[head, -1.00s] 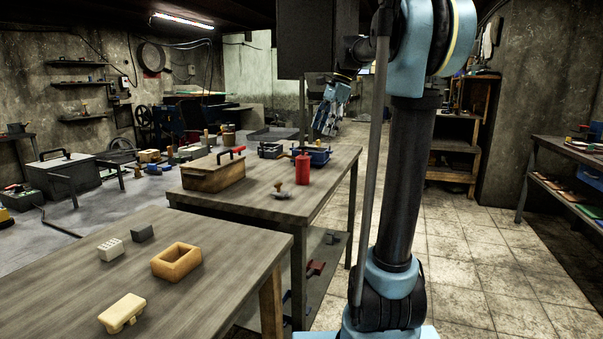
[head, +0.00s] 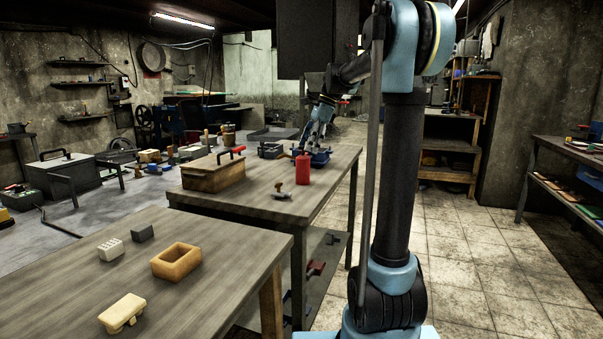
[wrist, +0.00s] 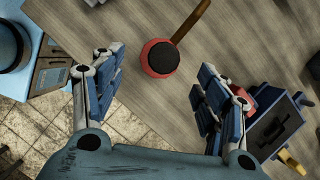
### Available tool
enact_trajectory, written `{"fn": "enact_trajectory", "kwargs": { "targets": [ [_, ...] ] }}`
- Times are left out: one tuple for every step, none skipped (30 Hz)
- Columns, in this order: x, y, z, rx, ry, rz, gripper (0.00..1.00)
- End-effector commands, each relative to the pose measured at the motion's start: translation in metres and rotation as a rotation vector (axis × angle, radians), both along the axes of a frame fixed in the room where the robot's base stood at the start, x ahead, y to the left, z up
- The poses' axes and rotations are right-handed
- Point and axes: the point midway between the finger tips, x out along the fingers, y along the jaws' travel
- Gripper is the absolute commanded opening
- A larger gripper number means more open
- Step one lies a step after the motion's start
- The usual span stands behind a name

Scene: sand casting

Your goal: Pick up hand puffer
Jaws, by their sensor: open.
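The hand puffer, seen as a red cylinder (head: 303,172) with a brown spout, stands upright near the right side of the far wooden table (head: 255,207). In the wrist view, the red and dark round puffer (wrist: 160,57) shows from above, its brown spout pointing to the upper right. My gripper (head: 321,128) is above and behind the puffer in the head view. In the wrist view my gripper (wrist: 155,66) is open, with a blue-padded finger on each side of the puffer's position. The fingers look apart from it, and nothing is held.
A blue tool (head: 320,158) lies behind the puffer; a blue thing (wrist: 280,125) shows beside the right finger. The front table (head: 215,300) bears several blocks.

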Motion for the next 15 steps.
{"fn": "enact_trajectory", "kwargs": {
  "targets": [
    [0.000, 0.003, -0.006, 0.000, 0.000, 0.001, 0.68],
    [-0.001, 0.004, -0.009, 0.000, 0.000, 0.000, 0.68],
    [-0.001, 0.005, -0.013, 0.000, 0.000, 0.000, 0.68],
    [-0.001, 0.006, -0.014, 0.000, 0.000, -0.001, 0.68],
    [-0.001, 0.006, -0.016, 0.000, 0.000, -0.001, 0.68],
    [-0.001, 0.007, -0.017, 0.000, 0.000, -0.001, 0.68],
    [-0.001, 0.007, -0.018, 0.000, 0.000, -0.001, 0.68],
    [-0.001, 0.008, -0.020, 0.000, 0.000, -0.001, 0.68],
    [-0.001, 0.008, -0.022, 0.000, 0.000, -0.001, 0.68],
    [-0.001, 0.009, -0.025, 0.000, 0.000, -0.001, 0.68],
    [-0.001, 0.010, -0.028, 0.000, 0.000, 0.000, 0.68],
    [-0.001, 0.012, -0.033, 0.000, 0.000, 0.000, 0.68],
    [-0.001, 0.014, -0.037, 0.000, 0.001, 0.001, 0.68],
    [-0.001, 0.015, -0.041, 0.000, 0.001, 0.001, 0.68],
    [-0.002, 0.017, -0.047, 0.000, 0.001, 0.001, 0.68]
  ]
}}
